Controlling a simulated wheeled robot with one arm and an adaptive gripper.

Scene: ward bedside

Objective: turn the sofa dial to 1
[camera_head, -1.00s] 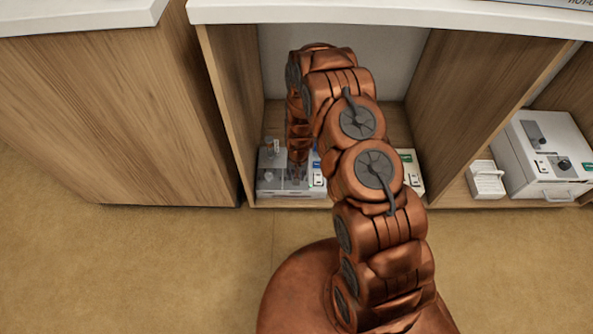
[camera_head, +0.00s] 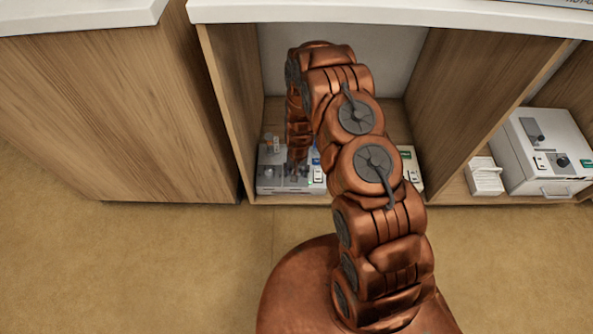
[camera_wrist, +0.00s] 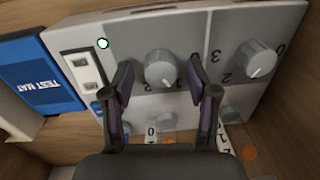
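A grey control panel on a white box (camera_head: 268,184) sits low in the open cabinet bay. In the wrist view, the panel (camera_wrist: 190,28) carries a round grey dial (camera_wrist: 160,70) between my fingers, with printed numbers beside it. A second dial (camera_wrist: 256,60) is at the right, near a 3 and a 2. Lower dials are partly hidden by my fingers. I cannot read which dial is the sofa one. My gripper (camera_wrist: 164,80) is open, one finger on each side of the middle dial. I cannot tell whether they touch it. In the head view my arm hides part of the box.
A blue pack marked TEST MAT (camera_wrist: 42,78) lies left of the panel. The cabinet side walls (camera_head: 225,95) and worktop (camera_head: 390,12) enclose the bay. Another white box with a dial (camera_head: 548,150) and a small white item (camera_head: 485,178) stand in the right bay.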

